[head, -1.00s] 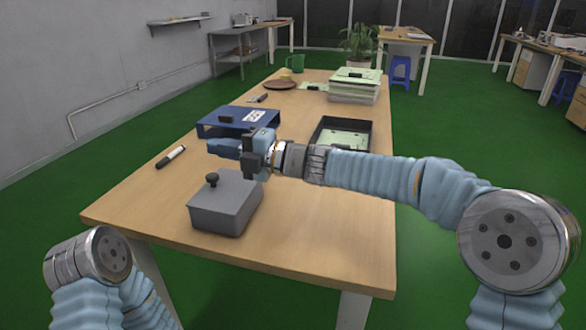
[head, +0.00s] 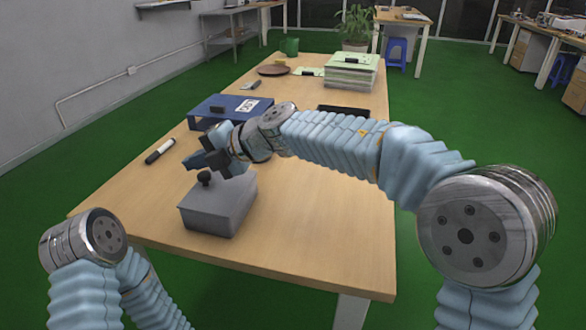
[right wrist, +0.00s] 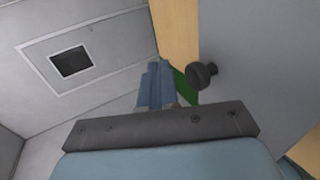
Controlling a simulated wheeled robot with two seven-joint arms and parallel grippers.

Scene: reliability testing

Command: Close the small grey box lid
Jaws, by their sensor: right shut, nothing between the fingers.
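The small grey box (head: 222,207) stands near the front left of the table. Its flat lid with a dark round knob (head: 204,178) appears to lie on top, with no clear gap seen. My right gripper (head: 192,161) is shut and empty, just behind and above the knob, seemingly apart from it. In the right wrist view, the blue fingers (right wrist: 157,84) are together, with the knob (right wrist: 203,75) and grey lid surface (right wrist: 260,55) to their right. My left gripper is out of view; only part of that arm shows at lower left.
A blue tray (head: 207,107) stands behind the box, with a marker (head: 160,151) left of it. A dark tray (head: 343,110) is mostly hidden behind my right arm. A paper stack (head: 352,75) stands farther back. The table (head: 310,235) is clear right of the box.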

